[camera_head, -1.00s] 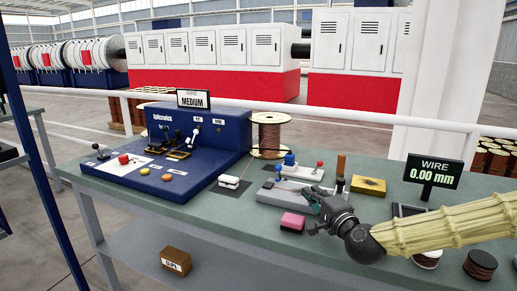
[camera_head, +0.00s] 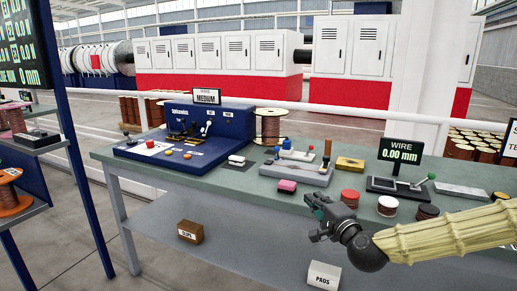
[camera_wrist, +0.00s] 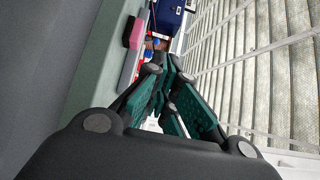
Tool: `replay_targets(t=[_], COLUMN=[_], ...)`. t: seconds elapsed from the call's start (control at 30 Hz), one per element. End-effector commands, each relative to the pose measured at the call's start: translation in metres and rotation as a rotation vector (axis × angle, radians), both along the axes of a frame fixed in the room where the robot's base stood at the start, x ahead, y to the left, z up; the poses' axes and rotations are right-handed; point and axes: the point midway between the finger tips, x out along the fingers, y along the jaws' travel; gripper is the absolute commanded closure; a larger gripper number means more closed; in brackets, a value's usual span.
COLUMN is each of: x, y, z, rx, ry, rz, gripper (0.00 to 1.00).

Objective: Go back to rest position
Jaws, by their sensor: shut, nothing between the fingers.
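My gripper (camera_head: 317,220) is in front of the bench's front edge in the head view, at the end of my yellow-sleeved arm. It holds nothing. In the wrist view its teal fingers (camera_wrist: 168,92) come together at the tips, shut and empty. The green-topped bench (camera_head: 255,184) stands behind it. The pink block (camera_head: 287,186) lies on the bench near its front edge, up and left of my gripper; it also shows in the wrist view (camera_wrist: 137,33).
On the bench stand the blue machine (camera_head: 210,120) with a MEDIUM sign, a copper wire spool (camera_head: 271,127) and a 0.00 mm display (camera_head: 400,150). Several small spools sit at right. A CLIPS box (camera_head: 190,232) and a PADS box (camera_head: 323,275) are lower down. A rack (camera_head: 35,140) stands at left.

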Motion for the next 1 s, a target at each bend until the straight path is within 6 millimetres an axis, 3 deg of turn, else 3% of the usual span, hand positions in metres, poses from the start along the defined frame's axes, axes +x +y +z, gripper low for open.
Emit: replay_targets(t=[0.37, 0.57, 0.77, 1.0], x=[-0.019, -0.040, -0.086, -0.172], y=[0.023, 0.040, 0.058, 0.061], z=[-0.061, -0.111, -0.189, -0.289], rx=[-0.115, -0.212, -0.375, -0.615], ry=[0.104, 0.189, 0.327, 0.517], rz=[0.055, 0.107, 0.204, 0.363], gripper=[1.00, 1.00, 1.00, 1.00])
